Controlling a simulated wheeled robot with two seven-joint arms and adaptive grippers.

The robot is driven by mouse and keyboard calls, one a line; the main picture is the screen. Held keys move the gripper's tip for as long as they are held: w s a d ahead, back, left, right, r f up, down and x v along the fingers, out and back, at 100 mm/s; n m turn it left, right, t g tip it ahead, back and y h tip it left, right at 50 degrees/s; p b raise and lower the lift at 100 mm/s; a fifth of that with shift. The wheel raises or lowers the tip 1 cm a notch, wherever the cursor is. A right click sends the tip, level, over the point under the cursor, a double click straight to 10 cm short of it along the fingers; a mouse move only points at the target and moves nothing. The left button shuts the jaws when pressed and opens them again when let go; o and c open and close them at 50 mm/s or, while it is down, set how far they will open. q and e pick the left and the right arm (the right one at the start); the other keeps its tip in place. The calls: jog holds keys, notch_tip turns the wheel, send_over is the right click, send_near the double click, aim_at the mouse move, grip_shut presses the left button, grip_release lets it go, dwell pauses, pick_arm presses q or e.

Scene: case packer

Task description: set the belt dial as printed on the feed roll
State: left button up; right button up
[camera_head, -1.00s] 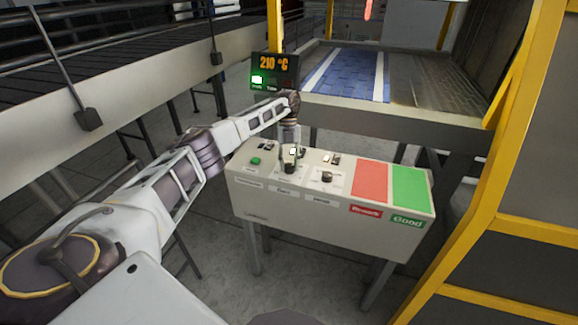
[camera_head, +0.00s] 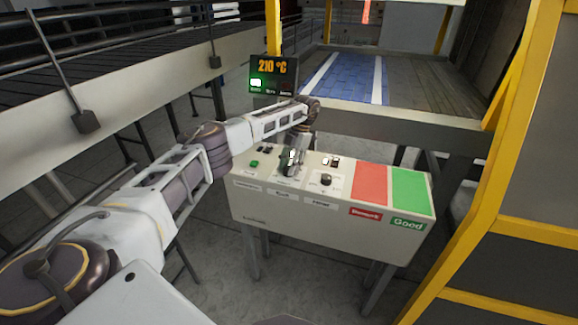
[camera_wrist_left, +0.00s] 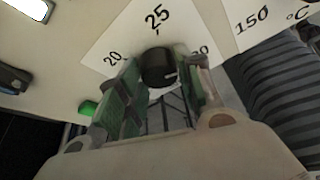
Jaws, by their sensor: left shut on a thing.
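The control box (camera_head: 330,218) stands on legs with two black knobs on its sloped top. My left gripper (camera_head: 290,166) is at the left knob and hides most of it in the head view. In the left wrist view the black dial (camera_wrist_left: 158,67) sits between the fingers of my gripper (camera_wrist_left: 160,85), which is shut on it. Its card (camera_wrist_left: 137,35) shows 20, 25 and a partly covered number, probably 30. A white mark on the knob points to the right, toward the partly covered number. I cannot see a feed roll clearly. My right gripper is out of view.
The second knob (camera_head: 326,179) is to the right; a card (camera_wrist_left: 255,20) with 150 and °C shows in the wrist view. Red (camera_head: 370,183) and green (camera_head: 411,191) pads lie further right. A display (camera_head: 273,73) reads 210 °C. A yellow frame (camera_head: 500,150) stands at right.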

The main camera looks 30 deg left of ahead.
pick_arm(q)
jog(key=shift+m+y, duration=0.3)
jog(key=shift+m, duration=0.4)
jog(key=shift+m+p, duration=0.35)
jog(key=shift+m, duration=0.25)
jog(key=shift+y, duration=0.3)
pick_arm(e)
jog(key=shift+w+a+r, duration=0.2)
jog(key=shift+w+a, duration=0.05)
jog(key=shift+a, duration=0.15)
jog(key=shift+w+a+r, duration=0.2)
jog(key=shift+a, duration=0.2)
pick_arm(q)
jog(key=o, duration=1)
jog(key=shift+w+d+r+t, duration=0.2)
jog(key=shift+r+t, duration=0.1)
jog(key=shift+r, duration=0.2)
jog(key=v, duration=1)
jog(key=shift+w+r, duration=0.2)
jog(key=shift+r, duration=0.2)
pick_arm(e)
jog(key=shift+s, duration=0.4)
